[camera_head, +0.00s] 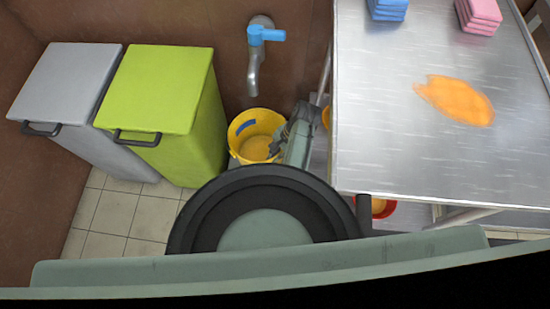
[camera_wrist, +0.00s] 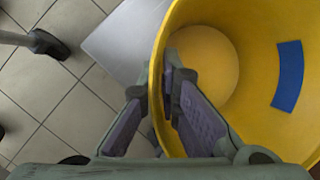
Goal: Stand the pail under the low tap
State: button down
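The yellow pail (camera_head: 240,128) stands upright by the brown wall, just below the tap's spout in the head view. The pail (camera_wrist: 256,60) looks empty and has a blue patch on its inner wall. The low tap (camera_head: 253,70) has a blue handle and a metal spout on the wall. My gripper (camera_head: 277,150) is at the pail's right rim. In the wrist view, my gripper (camera_wrist: 160,88) has one finger inside the pail and one outside, closed on the wall between them. Whether the pail's base touches the floor is hidden.
A lime-green bin (camera_head: 165,90) and a grey bin (camera_head: 70,85) stand left of the pail. A steel table (camera_head: 400,150) is close on the right, with sponges and an orange spill. A pale grey slab (camera_wrist: 125,40) lies beside the pail on the tiles.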

jog(key=shift+f, duration=1.05)
jog(key=c, duration=1.8)
grip_release()
jog(key=p+v, duration=0.4)
jog(key=v, duration=0.8)
jog(key=shift+p, duration=0.3)
